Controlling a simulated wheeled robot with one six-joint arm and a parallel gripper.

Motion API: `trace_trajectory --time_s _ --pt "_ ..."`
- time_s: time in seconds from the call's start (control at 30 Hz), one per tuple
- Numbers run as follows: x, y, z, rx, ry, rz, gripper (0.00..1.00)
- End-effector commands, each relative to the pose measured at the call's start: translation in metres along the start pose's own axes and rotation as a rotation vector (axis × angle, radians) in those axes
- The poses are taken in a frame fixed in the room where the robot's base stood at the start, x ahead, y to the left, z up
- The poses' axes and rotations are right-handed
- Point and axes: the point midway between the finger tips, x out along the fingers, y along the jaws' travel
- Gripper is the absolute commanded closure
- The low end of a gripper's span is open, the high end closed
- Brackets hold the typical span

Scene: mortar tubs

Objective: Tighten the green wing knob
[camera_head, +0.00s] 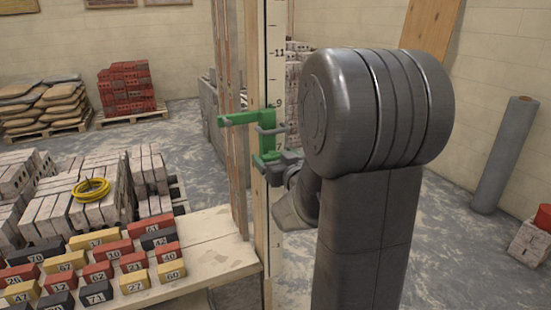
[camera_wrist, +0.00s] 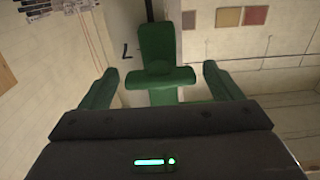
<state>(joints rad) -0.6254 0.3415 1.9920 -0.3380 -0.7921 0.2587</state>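A green clamp (camera_head: 262,124) with an arm reaching left sits on the upright marked post (camera_head: 275,60). In the wrist view the green wing knob (camera_wrist: 160,76) shows as a crosswise bar in front of a taller green piece. My gripper (camera_wrist: 160,82) is open, with one finger on each side of the knob and a visible gap on both sides. In the head view my gripper (camera_head: 272,160) is at the clamp's lower right, partly hidden by my own arm. The knob cannot be made out clearly there.
A wooden bench (camera_head: 215,240) holds several numbered red, yellow and black blocks (camera_head: 100,270), close left of the post. Brick stacks (camera_head: 85,195) with a yellow coil (camera_head: 91,189) lie behind. A grey roll (camera_head: 505,155) stands at right. Floor between is clear.

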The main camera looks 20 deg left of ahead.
Motion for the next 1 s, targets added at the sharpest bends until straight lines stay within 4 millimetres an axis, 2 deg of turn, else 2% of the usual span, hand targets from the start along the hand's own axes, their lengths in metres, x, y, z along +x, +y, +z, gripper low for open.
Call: trace_trajectory --time_s 0.23,0.37,0.8,1.0 --pt "-0.002 0.000 0.000 -0.001 0.000 0.000 0.15" --pt "-0.013 0.000 0.000 -0.002 0.001 0.001 0.15" --pt "-0.097 0.001 0.000 -0.002 0.002 0.004 0.15" --pt "-0.126 0.001 0.000 -0.002 0.002 0.003 0.15"
